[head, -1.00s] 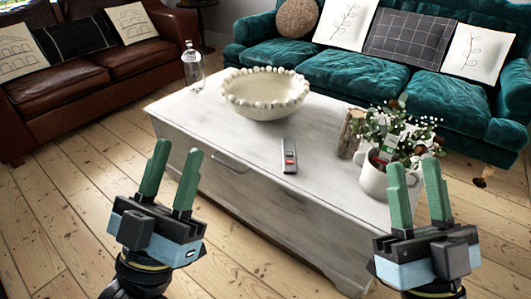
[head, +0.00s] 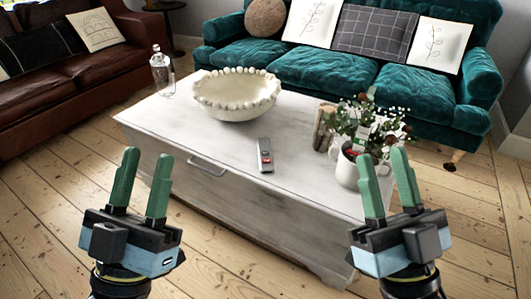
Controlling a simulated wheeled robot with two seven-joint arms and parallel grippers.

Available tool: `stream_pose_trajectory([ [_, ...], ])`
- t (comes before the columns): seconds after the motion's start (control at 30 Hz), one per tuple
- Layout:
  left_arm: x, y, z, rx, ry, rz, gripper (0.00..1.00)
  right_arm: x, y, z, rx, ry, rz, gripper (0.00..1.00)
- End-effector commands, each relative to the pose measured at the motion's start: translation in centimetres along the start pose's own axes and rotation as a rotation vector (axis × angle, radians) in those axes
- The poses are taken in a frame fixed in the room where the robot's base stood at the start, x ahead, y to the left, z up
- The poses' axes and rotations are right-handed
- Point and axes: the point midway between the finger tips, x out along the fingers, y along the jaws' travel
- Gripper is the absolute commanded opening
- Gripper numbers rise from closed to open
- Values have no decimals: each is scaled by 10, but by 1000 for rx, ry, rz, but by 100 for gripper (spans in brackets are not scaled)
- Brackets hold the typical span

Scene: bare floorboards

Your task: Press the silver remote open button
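The silver remote (head: 264,155) lies flat on the white wooden coffee table (head: 190,130), near its front edge. It has a red button and a pale one on its upper face. My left gripper (head: 141,184) is open and empty, in front of the table and to the left of the remote. My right gripper (head: 387,184) is open and empty, to the right of the remote and in front of the plant pot. Both grippers are apart from the remote.
A cream beaded bowl (head: 236,95) stands behind the remote. A glass bottle (head: 161,72) is at the table's back left. Sofas are behind; bare floorboards surround the table.

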Motion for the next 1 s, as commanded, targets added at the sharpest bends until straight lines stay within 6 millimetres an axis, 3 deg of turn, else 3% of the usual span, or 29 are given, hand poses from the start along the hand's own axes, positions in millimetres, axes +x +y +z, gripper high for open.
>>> stream_pose_trajectory([
  [0.27,0,0,0,0,0,0,36,0,0,0,0,0,0,36],
  [0.57,0,0,0,0,0,0,36,0,0,0,0,0,0,0],
  [1.0,0,0,0,1,-1,1,36,0,0,0,0,0,0,0],
])
